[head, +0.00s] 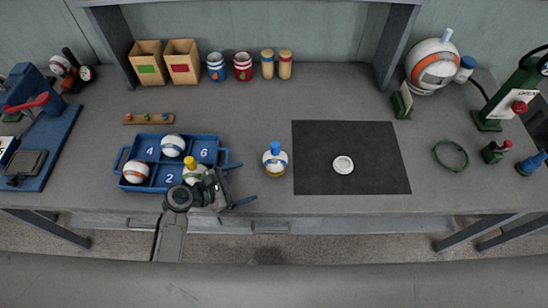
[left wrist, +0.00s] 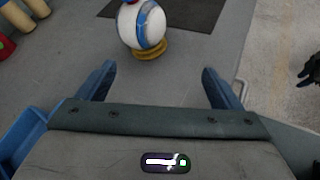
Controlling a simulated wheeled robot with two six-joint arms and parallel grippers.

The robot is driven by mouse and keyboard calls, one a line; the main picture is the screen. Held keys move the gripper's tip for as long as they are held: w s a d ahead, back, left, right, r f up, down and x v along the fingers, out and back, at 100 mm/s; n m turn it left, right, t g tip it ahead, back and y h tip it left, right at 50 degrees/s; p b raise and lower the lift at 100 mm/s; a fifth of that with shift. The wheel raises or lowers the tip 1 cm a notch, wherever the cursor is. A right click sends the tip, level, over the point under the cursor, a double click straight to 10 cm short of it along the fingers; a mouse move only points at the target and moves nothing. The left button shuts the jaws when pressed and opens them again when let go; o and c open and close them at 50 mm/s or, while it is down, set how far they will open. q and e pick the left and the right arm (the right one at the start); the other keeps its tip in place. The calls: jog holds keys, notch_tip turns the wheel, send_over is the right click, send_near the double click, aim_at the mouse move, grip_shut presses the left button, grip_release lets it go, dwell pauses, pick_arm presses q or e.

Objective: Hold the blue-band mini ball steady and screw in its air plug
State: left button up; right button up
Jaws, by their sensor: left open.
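The blue-band mini ball (head: 275,161) is white with a blue band and sits on a small yellowish ring stand (head: 275,172) left of the dark mat. A blue plug-like piece (head: 275,147) stands on its top; I cannot tell how deep it sits. In the left wrist view the ball (left wrist: 142,25) is ahead of the fingers and apart from them, with its top cut off. My left gripper (head: 240,184) is open and empty at the tray's front right corner, its fingers pointing right. A dark shape (left wrist: 311,70) at the left wrist view's right edge may be my right gripper.
A blue tray (head: 222,157) with several mini balls lies left of the ball, partly under my left gripper. The dark mat (head: 375,165) bears a white disc (head: 343,164). A wooden rack (head: 149,118) lies behind the tray. The table between ball and back cups is clear.

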aim_at(268, 164)
pick_arm(q)
jog(key=w+n, duration=0.1)
jog(key=w+n+h, duration=0.1)
jog(key=n, duration=0.1)
jog(key=shift+w+d+r+t, duration=0.15)
jog(key=shift+w+d+t, duration=0.2)
jog(key=shift+d+t, duration=0.05)
jog(key=shift+w+n, duration=0.15)
jog(key=shift+n, duration=0.25)
jog(key=shift+w+d, duration=0.15)
jog(key=shift+d, duration=0.05)
jog(key=b+x, duration=0.4)
jog(key=x, duration=0.1)
jog(key=shift+w+d+f, duration=0.2)
jog(key=shift+d+f, duration=0.05)
jog(key=shift+f, duration=0.05)
jog(key=shift+w+d, duration=0.55)
jog(key=shift+d, duration=0.3)
jog(key=shift+x, duration=0.95)
pick_arm(e)
jog(key=s+f, duration=0.5)
jog(key=f, duration=0.1)
jog(key=shift+s+f, duration=0.2)
jog(key=shift+f, duration=0.1)
pick_arm(q)
jog(key=shift+f, duration=0.1)
